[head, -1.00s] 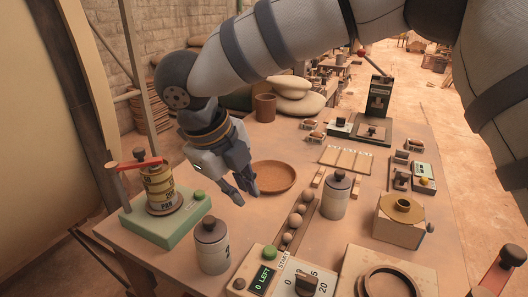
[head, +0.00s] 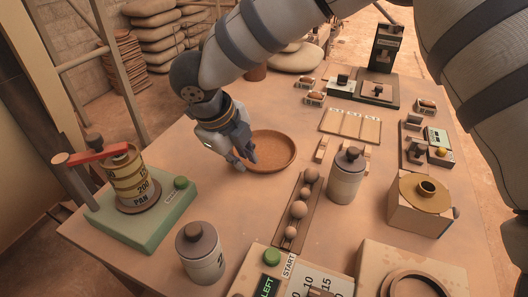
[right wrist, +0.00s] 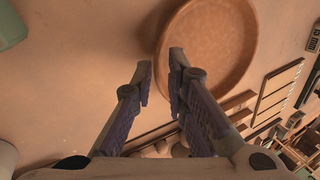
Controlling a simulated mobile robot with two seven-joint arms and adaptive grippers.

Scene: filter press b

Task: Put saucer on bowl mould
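The saucer appears to be the round brown shallow dish (head: 275,152) lying flat on the table; it also shows in the right wrist view (right wrist: 215,45). My right gripper (head: 245,162) is at the saucer's left rim, pointing down. In the right wrist view its two fingers (right wrist: 161,60) are apart with nothing clamped; the rim appears between or just under the tips, and contact cannot be told. No label marks the bowl mould. A block with a round ring recess (head: 372,262) at the bottom right and a box with a brass-coloured round top (head: 421,190) are possible ones. My left gripper is not in view.
A green-based press (head: 140,222) with a red lever stands left. Lidded jars (head: 200,255) (head: 345,178), a rack of balls (head: 299,208) and a control panel (head: 271,283) stand in front. A slatted board (head: 350,126) lies behind. Bare table surrounds the saucer's left side.

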